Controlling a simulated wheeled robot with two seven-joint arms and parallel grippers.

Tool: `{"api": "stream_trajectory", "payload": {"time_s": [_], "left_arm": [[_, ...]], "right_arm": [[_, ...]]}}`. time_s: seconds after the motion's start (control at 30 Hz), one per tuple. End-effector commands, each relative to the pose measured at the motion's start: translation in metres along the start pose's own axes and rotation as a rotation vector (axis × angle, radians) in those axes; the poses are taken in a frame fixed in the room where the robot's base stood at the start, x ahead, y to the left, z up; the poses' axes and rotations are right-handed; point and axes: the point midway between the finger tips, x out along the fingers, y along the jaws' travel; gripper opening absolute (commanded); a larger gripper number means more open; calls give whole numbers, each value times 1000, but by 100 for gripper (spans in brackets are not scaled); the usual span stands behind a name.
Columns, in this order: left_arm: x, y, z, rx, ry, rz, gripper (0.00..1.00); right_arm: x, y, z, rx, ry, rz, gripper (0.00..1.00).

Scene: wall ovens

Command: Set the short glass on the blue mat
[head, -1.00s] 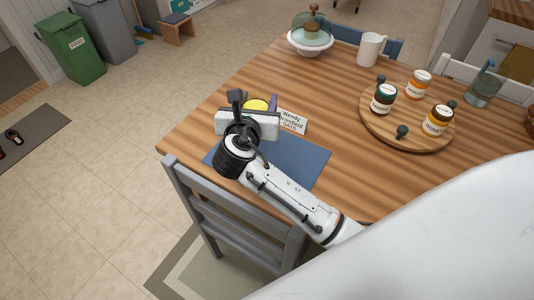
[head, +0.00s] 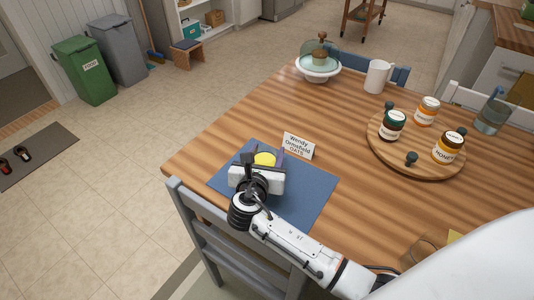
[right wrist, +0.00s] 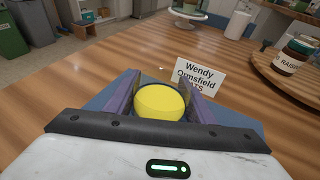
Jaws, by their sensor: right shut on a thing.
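My right gripper (head: 263,160) is shut on the short glass (head: 264,159), which shows as a short round form with a yellow top and a dark rim. In the right wrist view the glass (right wrist: 160,101) is upright between the two purple-grey fingers (right wrist: 162,98). The blue mat (head: 308,190) lies at the table's near left corner. The glass is over the mat's far left part; I cannot tell whether its base touches the mat, since the gripper hides it. My left gripper is not in view.
A name card (head: 298,146) stands at the mat's far edge, close to the gripper. A round wooden tray (head: 388,154) with several jars is to the right. A white pitcher (head: 377,77) and a domed stand (head: 318,70) are behind. A grey chair (head: 205,235) is at the near edge.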

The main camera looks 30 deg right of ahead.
Motion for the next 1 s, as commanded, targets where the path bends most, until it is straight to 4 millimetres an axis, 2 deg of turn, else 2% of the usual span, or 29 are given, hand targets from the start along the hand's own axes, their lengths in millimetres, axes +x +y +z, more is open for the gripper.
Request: {"api": "stream_trajectory", "payload": {"time_s": [0.27,0.3,0.4,0.77,1.0], "left_arm": [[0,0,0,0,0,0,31],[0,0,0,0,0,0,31],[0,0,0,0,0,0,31],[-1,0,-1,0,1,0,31],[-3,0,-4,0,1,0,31]], "right_arm": [[1,0,-1,1,-1,1,17],[1,0,-2,0,0,0,52],[0,0,-2,1,0,0,68],[-3,0,2,1,0,2,68],[-41,1,1,2,2,3,68]]}}
